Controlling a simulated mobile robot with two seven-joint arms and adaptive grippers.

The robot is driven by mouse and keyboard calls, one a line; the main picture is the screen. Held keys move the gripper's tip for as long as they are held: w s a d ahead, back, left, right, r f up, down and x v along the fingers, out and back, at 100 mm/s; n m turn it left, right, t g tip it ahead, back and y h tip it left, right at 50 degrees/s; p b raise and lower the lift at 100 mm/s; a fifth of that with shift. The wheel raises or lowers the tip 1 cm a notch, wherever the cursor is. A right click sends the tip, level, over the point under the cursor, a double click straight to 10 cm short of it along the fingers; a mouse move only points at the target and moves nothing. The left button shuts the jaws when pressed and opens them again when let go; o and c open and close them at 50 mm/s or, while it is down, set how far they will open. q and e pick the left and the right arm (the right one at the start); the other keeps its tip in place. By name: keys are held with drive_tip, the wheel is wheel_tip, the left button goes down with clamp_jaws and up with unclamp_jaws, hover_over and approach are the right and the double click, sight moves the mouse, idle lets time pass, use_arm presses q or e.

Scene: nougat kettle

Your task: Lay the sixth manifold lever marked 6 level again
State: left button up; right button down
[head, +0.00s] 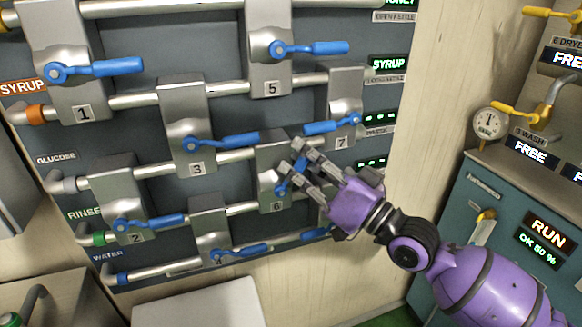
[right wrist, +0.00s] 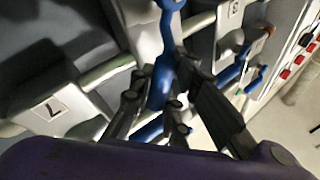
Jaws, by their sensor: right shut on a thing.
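The sixth lever (head: 282,188) is blue and sits on the grey valve block marked 6 (head: 277,207). It slants up to the right from its pivot, not level. My right gripper (head: 293,168) reaches in from the right and is shut on this lever, covering much of it in the head view. In the right wrist view the blue lever (right wrist: 161,82) stands between the dark fingers of the gripper (right wrist: 165,98). My left gripper is in neither view.
Lever 7 (head: 331,126) is close above the right gripper and lies nearly level. Levers 3 (head: 225,141), 5 (head: 315,48), 1 (head: 105,68), 2 (head: 155,221) and 4 (head: 240,250) also point right. A teal cabinet (head: 485,205) stands at the right.

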use_arm(q)
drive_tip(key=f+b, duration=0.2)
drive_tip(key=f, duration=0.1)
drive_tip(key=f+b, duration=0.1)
drive_tip(key=b, duration=0.1)
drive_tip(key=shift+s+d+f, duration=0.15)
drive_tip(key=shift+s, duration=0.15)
use_arm(e)
drive_tip(key=d+f+m+t+h, duration=0.2)
drive_tip(key=f+m+t+h, duration=0.1)
drive_tip(key=m, duration=0.6)
drive_tip(key=w+d+f+m+t+h, duration=0.1)
drive_tip(key=f+m+t+h, duration=0.3)
drive_tip(key=m, duration=0.6)
drive_tip(key=shift+w+d+f+t+h, duration=0.2)
drive_tip(key=shift+d+t+h, duration=0.4)
drive_tip(key=shift+t, duration=0.6)
drive_tip(key=shift+s, duration=0.1)
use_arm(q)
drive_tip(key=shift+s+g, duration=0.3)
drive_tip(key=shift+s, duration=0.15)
use_arm(e)
drive_tip(key=shift+m, duration=0.3)
drive_tip(key=c, duration=1.7)
unclamp_jaws()
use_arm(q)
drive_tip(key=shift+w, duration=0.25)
use_arm(e)
drive_tip(key=shift+o, duration=0.2)
drive_tip(key=v, duration=1.2)
